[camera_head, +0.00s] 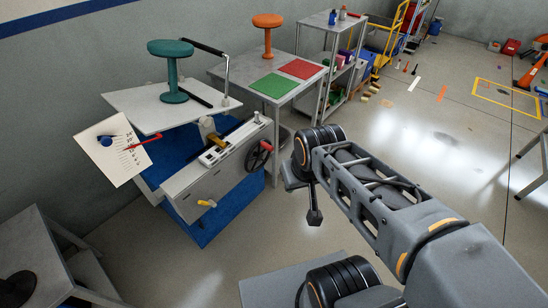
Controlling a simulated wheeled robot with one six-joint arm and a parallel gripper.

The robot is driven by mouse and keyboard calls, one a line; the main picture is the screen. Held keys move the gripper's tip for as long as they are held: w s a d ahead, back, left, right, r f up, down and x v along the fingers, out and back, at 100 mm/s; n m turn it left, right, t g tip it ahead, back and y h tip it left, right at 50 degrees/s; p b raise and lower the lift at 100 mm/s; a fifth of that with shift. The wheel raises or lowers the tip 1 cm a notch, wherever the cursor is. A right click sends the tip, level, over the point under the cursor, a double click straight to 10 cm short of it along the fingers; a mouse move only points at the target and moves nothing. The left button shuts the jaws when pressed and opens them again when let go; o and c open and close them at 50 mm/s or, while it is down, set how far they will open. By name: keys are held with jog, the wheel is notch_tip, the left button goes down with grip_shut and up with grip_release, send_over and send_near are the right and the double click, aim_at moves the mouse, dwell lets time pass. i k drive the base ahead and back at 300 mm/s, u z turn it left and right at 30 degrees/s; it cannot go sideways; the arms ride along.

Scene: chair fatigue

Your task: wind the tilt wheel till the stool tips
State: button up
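A teal stool (173,72) stands on the pale tilt plate (140,106) of a grey and blue test rig. The plate slopes a little in the picture and the stool looks about upright on it. The tilt wheel (258,155), dark with a red part, sits on the right end of the rig's front panel (190,188). A white dial board (113,150) with a red pointer and a blue knob is at the rig's left. My gripper (314,217) hangs to the right of and below the wheel, apart from it. Its fingers are too small to read.
A grey table (236,76) behind the rig bears an orange stool (267,35), a green mat (275,86) and a red mat (301,69). A yellow handle (206,203) juts from the panel. A shelf (338,45) stands behind; open floor lies right.

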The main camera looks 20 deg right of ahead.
aim_at(259, 156)
jog(key=k, duration=0.8)
jog(key=u, duration=0.6)
jog(key=i, duration=1.65)
jog(key=z, duration=0.85)
